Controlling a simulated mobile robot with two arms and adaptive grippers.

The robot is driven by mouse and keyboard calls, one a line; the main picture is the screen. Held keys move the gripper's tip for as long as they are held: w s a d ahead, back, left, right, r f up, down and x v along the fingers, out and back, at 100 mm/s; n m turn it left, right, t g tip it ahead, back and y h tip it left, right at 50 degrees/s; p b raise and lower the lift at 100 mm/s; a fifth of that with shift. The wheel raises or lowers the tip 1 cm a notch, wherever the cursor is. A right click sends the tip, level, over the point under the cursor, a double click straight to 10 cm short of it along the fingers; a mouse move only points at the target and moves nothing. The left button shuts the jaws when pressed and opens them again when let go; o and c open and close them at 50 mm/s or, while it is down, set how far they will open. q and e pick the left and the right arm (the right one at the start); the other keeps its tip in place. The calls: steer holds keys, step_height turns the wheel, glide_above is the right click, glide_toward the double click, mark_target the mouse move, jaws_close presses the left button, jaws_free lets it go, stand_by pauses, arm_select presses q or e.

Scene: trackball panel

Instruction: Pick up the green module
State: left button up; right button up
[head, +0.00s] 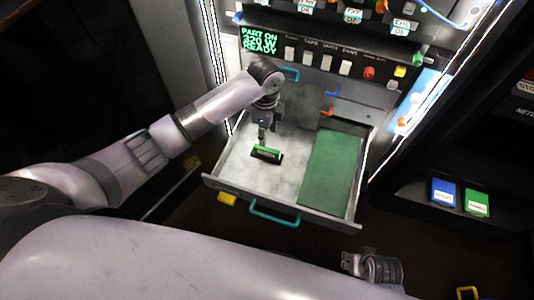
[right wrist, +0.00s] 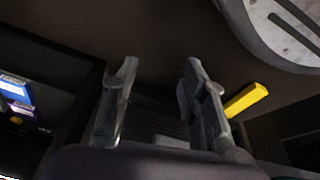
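The green module (head: 267,154), a small green and black block with a pale label, lies in the left part of the open drawer (head: 230,187). My left gripper (head: 262,140) points down into the drawer, with its tips just at the module's back edge. The tips look narrow and close together; I cannot tell whether they touch or hold the module. My right gripper (head: 352,263) is low, in front of the drawer and apart from it. In the right wrist view it (right wrist: 160,78) is open, with nothing between the fingers.
A green mat (head: 333,172) covers the drawer's right part. The drawer has a teal front handle (head: 275,216). Behind stands a panel with switches and a lit display (head: 260,41). Blue (head: 443,192) and green (head: 477,202) labelled boxes sit on a right shelf.

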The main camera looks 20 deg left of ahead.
arm_select(q)
steer(key=b, duration=0.1)
glide_above(267, 149)
steer(key=f, duration=0.5)
steer(key=shift+s+a, duration=0.15)
steer(key=shift+s, duration=0.05)
steer(key=shift+f+b, duration=0.4)
steer(key=shift+f, duration=0.4)
steer(key=f, duration=0.1)
steer(key=f+b, duration=0.1)
steer(key=f, duration=0.1)
steer(key=shift+w+f, duration=0.2)
steer(key=shift+f, duration=0.05)
steer(key=shift+f+b, duration=0.35)
steer(key=shift+f, duration=0.05)
arm_select(e)
steer(key=w+v, duration=0.3)
steer(key=v, duration=1)
steer(key=shift+r+t, duration=0.35)
steer(key=shift+t, duration=0.05)
arm_select(q)
steer(key=shift+c, duration=0.5)
jaws_close()
